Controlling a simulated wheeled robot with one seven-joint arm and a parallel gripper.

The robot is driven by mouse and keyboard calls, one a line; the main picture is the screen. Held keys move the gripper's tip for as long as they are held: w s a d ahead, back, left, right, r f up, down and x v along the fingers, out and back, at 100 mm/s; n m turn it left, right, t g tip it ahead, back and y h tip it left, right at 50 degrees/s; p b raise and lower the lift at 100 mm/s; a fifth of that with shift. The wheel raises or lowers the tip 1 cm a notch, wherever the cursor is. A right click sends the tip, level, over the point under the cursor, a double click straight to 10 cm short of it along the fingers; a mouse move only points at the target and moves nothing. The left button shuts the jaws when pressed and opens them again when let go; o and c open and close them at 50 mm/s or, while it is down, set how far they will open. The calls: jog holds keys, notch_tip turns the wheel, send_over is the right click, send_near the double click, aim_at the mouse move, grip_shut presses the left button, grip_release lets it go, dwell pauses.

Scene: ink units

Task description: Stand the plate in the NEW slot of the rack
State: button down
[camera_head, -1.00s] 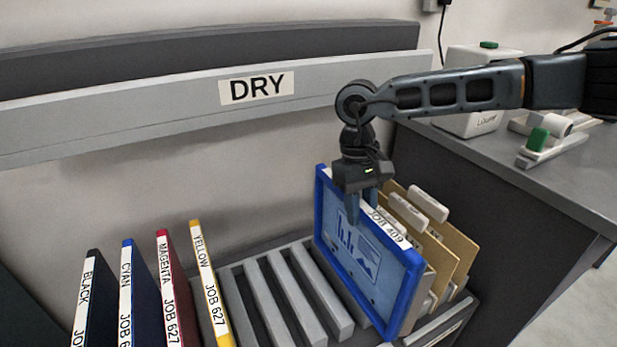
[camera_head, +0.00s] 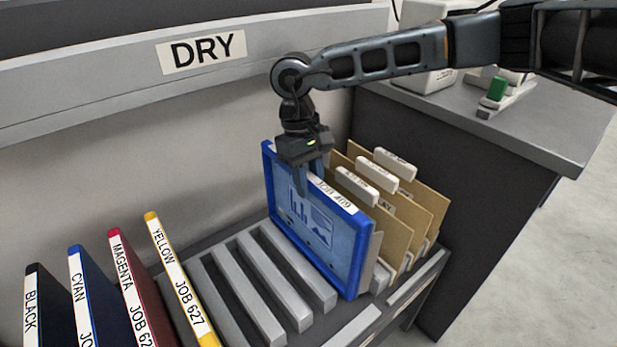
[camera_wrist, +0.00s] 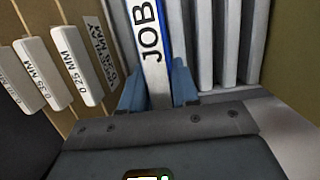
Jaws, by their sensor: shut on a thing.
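A blue-framed plate (camera_head: 318,232) labelled JOB 409 stands upright in the rack (camera_head: 262,290), right of several empty grey slots. My gripper (camera_head: 313,180) is above it with its fingers shut on the plate's top edge. In the wrist view the plate's top edge (camera_wrist: 152,50), with its JOB label, lies between the two blue fingertips (camera_wrist: 158,92). The plate's lower edge is low among the rack bars; I cannot tell whether it is fully seated. No NEW label is readable.
Plates marked black, cyan, magenta and yellow (camera_head: 180,280) stand at the left of the rack. Tan dividers with white tabs (camera_head: 395,163) stand close on the right. A grey counter (camera_head: 480,120) is beyond them. A DRY shelf (camera_head: 120,80) runs along the wall.

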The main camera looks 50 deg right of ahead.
jog(key=shift+f+b, duration=1.95)
jog(key=shift+f, duration=0.65)
jog(key=shift+f+b, duration=0.4)
jog(key=c, duration=0.8)
grip_release()
jog(key=shift+o, duration=0.2)
jog(key=shift+w+d+r+p, duration=0.1)
jog(key=shift+w+r, duration=0.15)
jog(key=shift+r, duration=1.05)
jog(key=shift+w+d+r+p, duration=0.15)
jog(key=shift+w+r, duration=0.1)
jog(key=shift+r, duration=1)
jog(key=shift+w+a+r+p, duration=0.1)
jog(key=shift+w+r, duration=0.15)
jog(key=shift+r, duration=1.05)
jog(key=shift+r, duration=0.1)
jog(key=shift+r+p, duration=1.45)
jog(key=shift+r, duration=1)
